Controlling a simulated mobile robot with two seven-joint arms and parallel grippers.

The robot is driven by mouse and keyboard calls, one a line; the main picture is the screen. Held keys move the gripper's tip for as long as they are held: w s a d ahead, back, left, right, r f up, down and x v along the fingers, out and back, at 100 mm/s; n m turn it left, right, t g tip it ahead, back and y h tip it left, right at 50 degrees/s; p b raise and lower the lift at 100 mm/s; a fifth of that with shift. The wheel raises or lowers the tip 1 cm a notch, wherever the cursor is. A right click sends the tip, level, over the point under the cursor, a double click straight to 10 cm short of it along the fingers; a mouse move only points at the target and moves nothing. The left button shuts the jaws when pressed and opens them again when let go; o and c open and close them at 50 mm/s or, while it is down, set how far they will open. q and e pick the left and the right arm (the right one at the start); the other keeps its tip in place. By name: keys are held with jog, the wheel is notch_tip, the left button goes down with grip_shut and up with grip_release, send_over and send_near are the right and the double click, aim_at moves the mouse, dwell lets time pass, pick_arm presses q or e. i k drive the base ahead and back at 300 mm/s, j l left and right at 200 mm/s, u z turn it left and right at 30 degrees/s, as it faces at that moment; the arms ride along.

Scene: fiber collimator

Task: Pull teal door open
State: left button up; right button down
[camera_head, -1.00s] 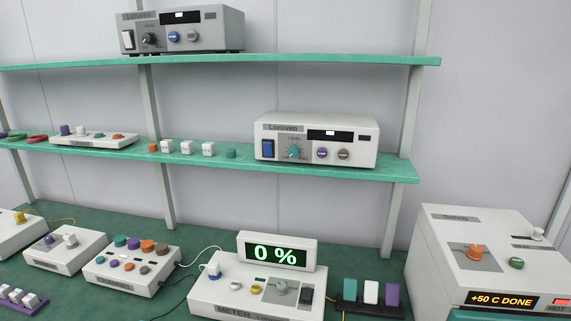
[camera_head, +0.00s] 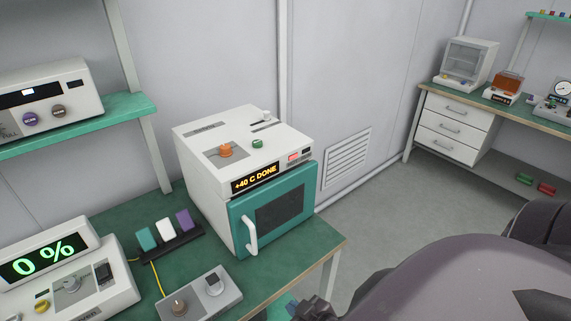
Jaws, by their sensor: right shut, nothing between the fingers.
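The teal door (camera_head: 284,206) is on the front of a white oven-like box (camera_head: 196,165) on the green bench. It has a dark window and a white vertical handle (camera_head: 251,234) at its left side. The door looks shut. The box's display (camera_head: 255,178) reads "+40 C DONE", with an orange knob (camera_head: 225,151) and a green knob on top. My right gripper (camera_head: 312,309) shows small and dark at the bottom edge, partly cut off, below and right of the handle and apart from it. It is shut and empty. My left gripper is out of view.
A meter (camera_head: 75,284) reads "0 %". Open floor (camera_head: 400,205) lies to the right, with a drawer bench (camera_head: 456,128) beyond.

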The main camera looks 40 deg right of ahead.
aim_at(261, 216)
jog(key=z, duration=1.05)
